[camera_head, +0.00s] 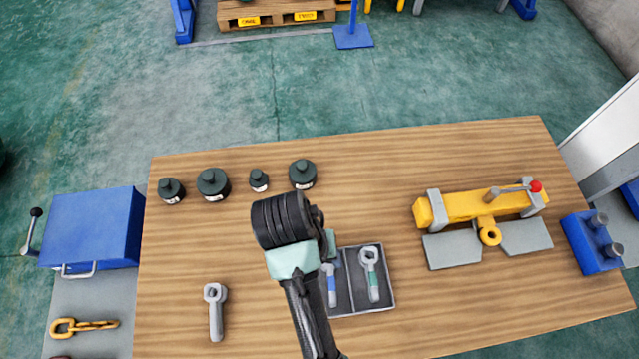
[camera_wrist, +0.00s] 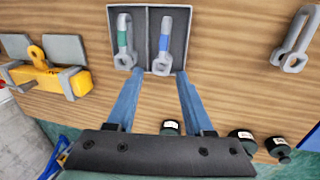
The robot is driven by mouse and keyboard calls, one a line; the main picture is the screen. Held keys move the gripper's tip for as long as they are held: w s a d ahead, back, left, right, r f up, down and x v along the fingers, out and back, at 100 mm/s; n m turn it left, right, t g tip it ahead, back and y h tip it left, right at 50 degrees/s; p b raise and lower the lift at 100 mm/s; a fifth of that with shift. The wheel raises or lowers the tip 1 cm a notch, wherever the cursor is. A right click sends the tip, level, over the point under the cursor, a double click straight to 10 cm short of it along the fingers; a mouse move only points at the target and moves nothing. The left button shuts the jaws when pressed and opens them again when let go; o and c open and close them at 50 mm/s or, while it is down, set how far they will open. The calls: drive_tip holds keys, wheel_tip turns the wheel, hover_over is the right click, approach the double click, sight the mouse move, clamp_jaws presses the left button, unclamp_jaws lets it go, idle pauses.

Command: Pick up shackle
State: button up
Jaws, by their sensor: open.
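Three grey shackles show. One with a blue band (camera_head: 331,286) and one with a green band (camera_head: 372,277) lie side by side in a divided dark tray (camera_head: 389,301). A plain shackle (camera_head: 215,311) lies on the bare wood to the left. In the wrist view the blue-banded shackle (camera_wrist: 164,46), the green-banded one (camera_wrist: 124,40) and the plain one (camera_wrist: 294,42) all show. My gripper (camera_wrist: 156,76) is open and empty, its fingertips near the tray's edge. In the head view my arm covers most of the gripper and part of the tray's left side.
Several dark weights (camera_head: 213,184) stand along the table's far left. A yellow hoist beam with grey plates (camera_head: 465,205) is at the right of the wooden table (camera_head: 400,180). A blue block with pegs (camera_head: 591,243) sits at the right edge. A blue box (camera_head: 92,228) stands left of the table.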

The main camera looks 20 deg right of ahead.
hover_over(331, 278)
drive_tip(key=f, duration=0.7)
drive_tip(key=shift+w+a, duration=0.1)
drive_tip(key=shift+a, duration=0.15)
drive_tip(key=shift+d+f+p, duration=0.1)
drive_tip(key=shift+f+p, duration=0.55)
drive_tip(key=shift+f, duration=2.2)
clamp_jaws()
drive_tip(key=shift+r, duration=0.1)
